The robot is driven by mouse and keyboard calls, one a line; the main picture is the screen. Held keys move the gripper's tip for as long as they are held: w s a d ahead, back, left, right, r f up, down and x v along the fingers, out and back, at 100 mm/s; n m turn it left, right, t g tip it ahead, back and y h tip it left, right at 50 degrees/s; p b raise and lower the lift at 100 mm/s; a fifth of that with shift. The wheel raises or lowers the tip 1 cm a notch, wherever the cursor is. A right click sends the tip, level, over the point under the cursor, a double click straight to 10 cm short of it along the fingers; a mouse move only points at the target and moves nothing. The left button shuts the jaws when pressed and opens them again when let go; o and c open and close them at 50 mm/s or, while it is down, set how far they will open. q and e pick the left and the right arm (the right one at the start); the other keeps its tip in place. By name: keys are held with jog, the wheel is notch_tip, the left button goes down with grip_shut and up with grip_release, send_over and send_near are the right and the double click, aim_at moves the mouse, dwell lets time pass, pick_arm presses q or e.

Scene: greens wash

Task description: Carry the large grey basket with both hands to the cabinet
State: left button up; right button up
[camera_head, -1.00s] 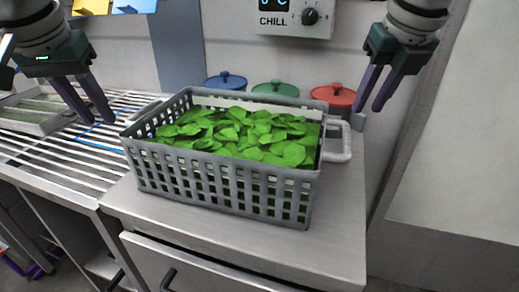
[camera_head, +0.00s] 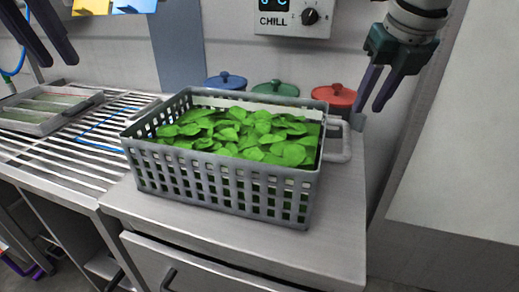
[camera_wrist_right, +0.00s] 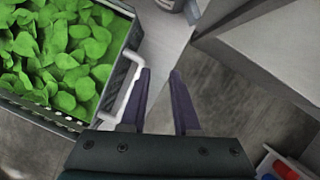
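The large grey basket (camera_head: 215,190), full of green leaves (camera_head: 240,135), sits on the metal top of the cabinet (camera_head: 340,215). Its right handle (camera_head: 340,142) sticks out toward my right gripper. My right gripper (camera_head: 370,108) is open and empty, above and just right of that handle. In the right wrist view the handle (camera_wrist_right: 122,85) lies left of the open fingers (camera_wrist_right: 160,85), outside them. My left gripper (camera_head: 42,60) is at the top left corner, away from the basket, fingers apart and nothing between them.
A blue pot (camera_head: 226,80), a green pot (camera_head: 275,89) and a red pot (camera_head: 334,95) stand behind the basket. A slatted rack (camera_head: 75,150) with a grey tray (camera_head: 45,110) is at left. A chill control panel (camera_head: 293,17) is on the wall.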

pick_arm(q)
jog(key=shift+s+r, duration=0.1)
jog(key=shift+r, duration=0.15)
pick_arm(e)
jog(key=v, duration=1.2)
